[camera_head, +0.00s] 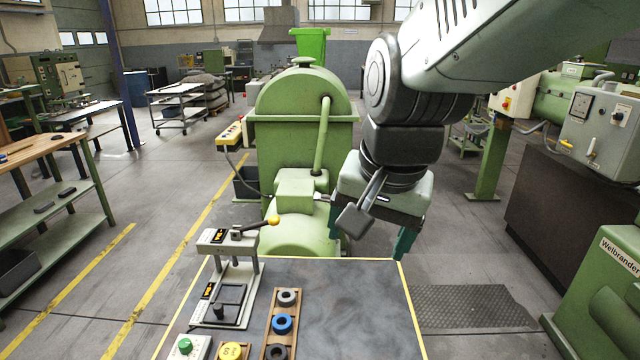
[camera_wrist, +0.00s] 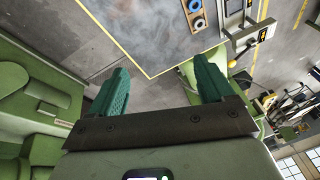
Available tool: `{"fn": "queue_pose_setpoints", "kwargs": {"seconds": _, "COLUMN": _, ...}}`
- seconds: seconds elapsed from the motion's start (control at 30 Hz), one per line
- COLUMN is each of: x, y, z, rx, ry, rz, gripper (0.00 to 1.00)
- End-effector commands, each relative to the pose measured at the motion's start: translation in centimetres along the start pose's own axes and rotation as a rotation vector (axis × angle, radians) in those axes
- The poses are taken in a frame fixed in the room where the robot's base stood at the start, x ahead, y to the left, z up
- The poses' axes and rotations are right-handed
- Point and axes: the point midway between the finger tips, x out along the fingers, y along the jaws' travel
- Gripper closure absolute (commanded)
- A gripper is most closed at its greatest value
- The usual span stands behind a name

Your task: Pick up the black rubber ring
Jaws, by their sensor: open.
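The black rubber ring (camera_head: 277,352) lies at the near end of a wooden strip (camera_head: 268,338) on the table, at the bottom edge of the head view. Behind it on the strip are a blue ring (camera_head: 282,323) and a grey ring (camera_head: 288,297). My gripper (camera_head: 367,247) is above and beyond the table's far edge, well apart from the rings. Its teal fingers are spread and empty. In the wrist view the open fingers (camera_wrist: 162,64) point toward the table, and part of the strip with rings shows at the top. I cannot make out the black ring there.
A grey lever press (camera_head: 228,275) stands on the table left of the strip. A green button box (camera_head: 187,347) and a yellow round part (camera_head: 231,351) are at the near left. The table top (camera_head: 355,310) right of the strip is clear. A green machine (camera_head: 303,130) stands behind the table.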

Motion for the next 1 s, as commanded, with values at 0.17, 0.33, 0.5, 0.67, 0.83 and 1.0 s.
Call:
{"fn": "queue_pose_setpoints", "kwargs": {"seconds": 0.17, "x": 7.3, "y": -4.7, "z": -1.5, "rx": 0.175, "ry": -0.100, "rz": 0.037, "gripper": 0.19}}
{"fn": "queue_pose_setpoints", "kwargs": {"seconds": 0.33, "x": 15.3, "y": -8.6, "z": -0.9, "rx": 0.348, "ry": -0.165, "rz": 0.101, "gripper": 0.19}}
{"fn": "queue_pose_setpoints", "kwargs": {"seconds": 0.5, "x": 23.3, "y": -11.3, "z": 1.3, "rx": 0.500, "ry": -0.200, "rz": 0.180, "gripper": 0.19}}
{"fn": "queue_pose_setpoints", "kwargs": {"seconds": 0.67, "x": 28.3, "y": -12.3, "z": 3.4, "rx": 0.596, "ry": -0.207, "rz": 0.235, "gripper": 0.19}}
{"fn": "queue_pose_setpoints", "kwargs": {"seconds": 0.83, "x": 30.7, "y": -12.5, "z": 4.5, "rx": 0.636, "ry": -0.205, "rz": 0.257, "gripper": 0.19}}
{"fn": "queue_pose_setpoints", "kwargs": {"seconds": 1.0, "x": 33.2, "y": -12.0, "z": 5.2, "rx": 0.640, "ry": -0.206, "rz": 0.260, "gripper": 0.19}}
